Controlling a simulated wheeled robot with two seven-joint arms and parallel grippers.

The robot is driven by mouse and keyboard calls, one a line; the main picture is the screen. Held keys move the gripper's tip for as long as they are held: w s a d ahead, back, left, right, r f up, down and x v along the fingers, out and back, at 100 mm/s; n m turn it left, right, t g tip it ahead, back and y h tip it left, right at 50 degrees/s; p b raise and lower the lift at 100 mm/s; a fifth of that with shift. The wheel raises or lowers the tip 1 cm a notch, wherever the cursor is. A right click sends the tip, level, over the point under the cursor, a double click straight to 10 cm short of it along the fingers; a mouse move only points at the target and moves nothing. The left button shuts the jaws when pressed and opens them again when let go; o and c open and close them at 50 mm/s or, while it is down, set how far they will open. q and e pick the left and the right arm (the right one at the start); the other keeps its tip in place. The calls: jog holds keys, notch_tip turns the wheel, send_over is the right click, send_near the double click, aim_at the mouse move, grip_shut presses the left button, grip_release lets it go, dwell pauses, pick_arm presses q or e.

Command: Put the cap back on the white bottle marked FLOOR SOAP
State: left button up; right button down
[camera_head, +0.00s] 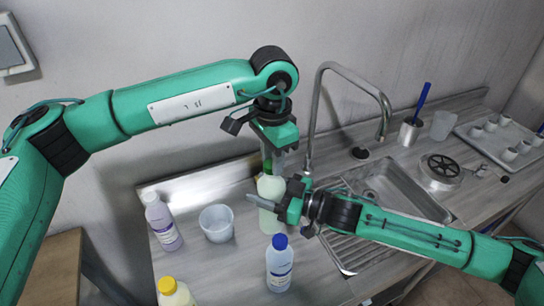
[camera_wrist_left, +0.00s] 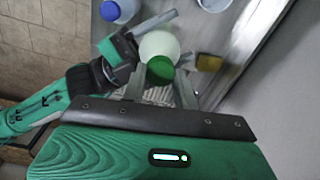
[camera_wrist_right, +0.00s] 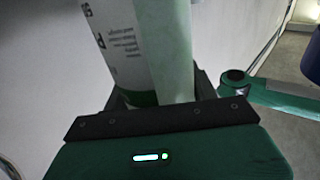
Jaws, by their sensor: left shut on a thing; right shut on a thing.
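The pale white-green bottle (camera_head: 271,190) stands upright on the counter left of the sink. My right gripper (camera_head: 268,203) is shut around its side; the right wrist view shows its body with a partly visible label (camera_wrist_right: 125,50), too cut off to read fully. My left gripper (camera_head: 269,155) points down above the bottle, shut on a green cap (camera_wrist_left: 160,68). In the left wrist view the cap sits between the fingers, overlapping the round bottle top (camera_wrist_left: 158,44). I cannot tell whether the cap touches the neck or is seated.
A lavender bottle (camera_head: 162,222), a clear tub (camera_head: 217,223), a blue-capped bottle (camera_head: 280,264) and a yellow-capped bottle (camera_head: 175,293) stand nearby. A faucet (camera_head: 316,110) rises just behind my grippers. The sink (camera_head: 390,190) and a metal strainer (camera_head: 440,171) are at right.

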pick_arm(q)
jog(key=shift+m, duration=0.4)
jog(key=shift+a, duration=0.1)
jog(key=o, duration=0.9)
jog(key=shift+r, duration=0.1)
jog(key=shift+r, duration=2.2)
jog(key=shift+n, duration=0.3)
